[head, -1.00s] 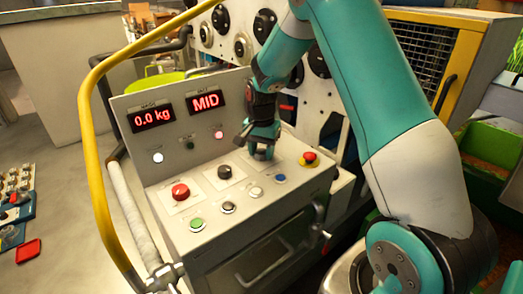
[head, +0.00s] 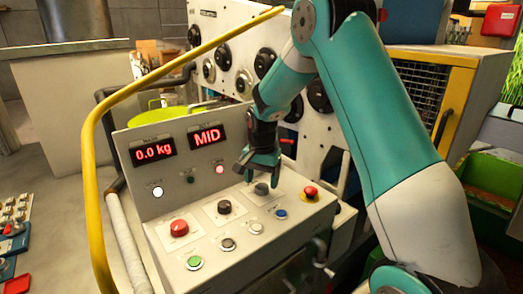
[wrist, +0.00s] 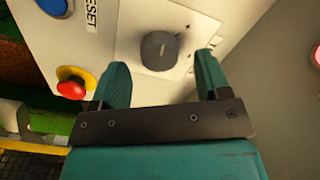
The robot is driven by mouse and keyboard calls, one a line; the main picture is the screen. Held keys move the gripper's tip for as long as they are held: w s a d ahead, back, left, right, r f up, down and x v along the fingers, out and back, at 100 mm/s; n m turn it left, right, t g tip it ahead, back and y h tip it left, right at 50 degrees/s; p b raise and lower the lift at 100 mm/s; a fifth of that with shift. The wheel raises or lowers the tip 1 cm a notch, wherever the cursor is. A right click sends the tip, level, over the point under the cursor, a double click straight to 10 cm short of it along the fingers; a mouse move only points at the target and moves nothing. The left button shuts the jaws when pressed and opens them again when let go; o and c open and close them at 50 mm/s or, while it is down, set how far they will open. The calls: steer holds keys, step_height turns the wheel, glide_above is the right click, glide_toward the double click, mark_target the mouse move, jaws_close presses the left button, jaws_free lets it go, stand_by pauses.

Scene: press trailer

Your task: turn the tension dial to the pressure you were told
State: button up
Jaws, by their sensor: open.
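The grey control panel (head: 165,215) has a black dial (head: 224,207) and a dark grey dial (head: 261,188), each on a white plate. Their labels are too small to read, so I cannot tell which is the tension dial. My gripper (head: 262,170) is open and empty, just above the grey dial. In the wrist view that dial (wrist: 160,50) lies beyond and between the fingertips (wrist: 163,72), apart from them, with a pale line on its top. The displays read "0.0 kg" (head: 154,152) and "MID" (head: 207,137).
A red button (head: 179,228), a red emergency knob (head: 310,192), and green (head: 195,262), grey and blue (head: 281,213) buttons sit around the dials. A yellow rail (head: 92,170) curves along the panel's left. A yellow-framed mesh cabinet (head: 425,90) stands right, behind my arm.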

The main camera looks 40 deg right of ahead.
mark_target(262, 186)
step_height(262, 186, up, 15)
steer(key=b, duration=0.2)
steer(key=shift+r, duration=0.1)
stand_by(0.4)
steer(key=s+a+n+y, duration=0.2)
steer(key=s+a+n, duration=0.9)
steer(key=s+a, duration=0.45)
steer(key=s+a+f+n+y, duration=0.2)
steer(key=s+a+n, duration=0.5)
steer(key=s, duration=0.5)
steer(key=shift+s+a+f+n, duration=0.35)
steer(key=shift+a+f+n, duration=0.05)
steer(key=shift+a+f, duration=0.45)
